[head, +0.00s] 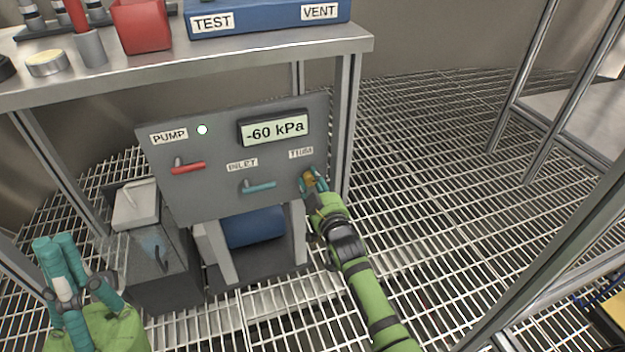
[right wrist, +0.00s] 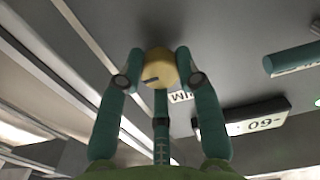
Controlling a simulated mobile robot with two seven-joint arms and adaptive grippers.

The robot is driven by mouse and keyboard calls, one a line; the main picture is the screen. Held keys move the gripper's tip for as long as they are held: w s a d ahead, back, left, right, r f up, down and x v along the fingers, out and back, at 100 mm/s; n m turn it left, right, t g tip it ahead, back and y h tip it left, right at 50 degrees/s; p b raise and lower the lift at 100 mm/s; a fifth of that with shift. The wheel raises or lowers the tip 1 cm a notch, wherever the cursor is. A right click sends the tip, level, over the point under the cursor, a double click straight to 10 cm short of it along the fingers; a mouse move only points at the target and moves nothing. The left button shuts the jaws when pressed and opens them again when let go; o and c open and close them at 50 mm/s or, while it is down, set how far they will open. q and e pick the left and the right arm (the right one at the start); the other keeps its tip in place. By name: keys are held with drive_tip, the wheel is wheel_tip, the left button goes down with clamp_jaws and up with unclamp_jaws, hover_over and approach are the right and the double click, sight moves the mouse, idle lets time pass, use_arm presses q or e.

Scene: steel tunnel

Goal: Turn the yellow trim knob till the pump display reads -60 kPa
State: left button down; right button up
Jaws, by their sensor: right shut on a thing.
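The yellow trim knob (head: 309,179) is on the right side of the grey pump panel (head: 210,195), below the trim label. The pump display (head: 274,129) reads -60 kPa. My right gripper (head: 313,181) is at the panel, shut on the knob and covering part of it. In the right wrist view the yellow knob (right wrist: 160,68) sits between the teal fingers (right wrist: 158,75), with a dark mark on its face. My left gripper (head: 62,262) is at the lower left, away from the panel, fingers pointing up; its opening is unclear.
A red pump lever (head: 188,168) and a teal inlet lever (head: 259,187) are on the panel, with a white lamp (head: 202,130) above. A steel bench (head: 200,62) stands over it. Grey box (head: 150,245) stands left. The grating floor (head: 440,180) is open at right.

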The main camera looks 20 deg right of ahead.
drive_tip(key=o, duration=1.1)
drive_tip(key=shift+a+r, duration=0.1)
drive_tip(key=shift+r, duration=0.15)
drive_tip(key=shift+o, duration=0.2)
drive_tip(key=shift+f, duration=0.1)
drive_tip(key=shift+s, duration=0.2)
drive_tip(key=s, duration=1.1)
drive_tip(key=shift+s+d, duration=0.25)
